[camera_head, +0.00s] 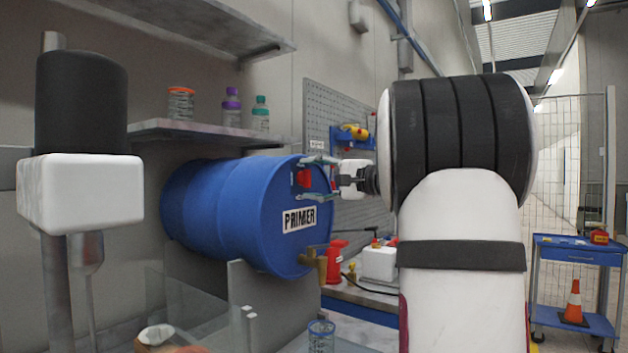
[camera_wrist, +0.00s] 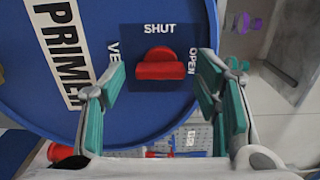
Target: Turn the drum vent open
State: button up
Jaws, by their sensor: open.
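The blue drum (camera_head: 215,205) lies on its side, its round end marked PRIMER facing right. The red vent knob (camera_head: 304,178) is on that end, high up. In the wrist view the red knob (camera_wrist: 157,65) sits on a dark blue plate (camera_wrist: 140,32), with SHUT above it, OPEN to its right and a partly hidden VENT label to its left. I cannot tell which label the knob points to. My gripper (camera_head: 319,176) is in front of the knob. In the wrist view my open fingers (camera_wrist: 162,82) stand either side of the knob, apart from it and nearer the camera.
A brass tap (camera_head: 312,260) sticks out low on the drum's end. A shelf (camera_head: 195,131) with several bottles is above the drum. A red can (camera_head: 336,260) stands on the bench below my gripper. A pegboard (camera_head: 325,105) is on the wall behind.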

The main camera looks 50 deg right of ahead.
jog(key=s+d, duration=0.1)
jog(key=s, duration=1.1)
jog(key=shift+d, duration=0.35)
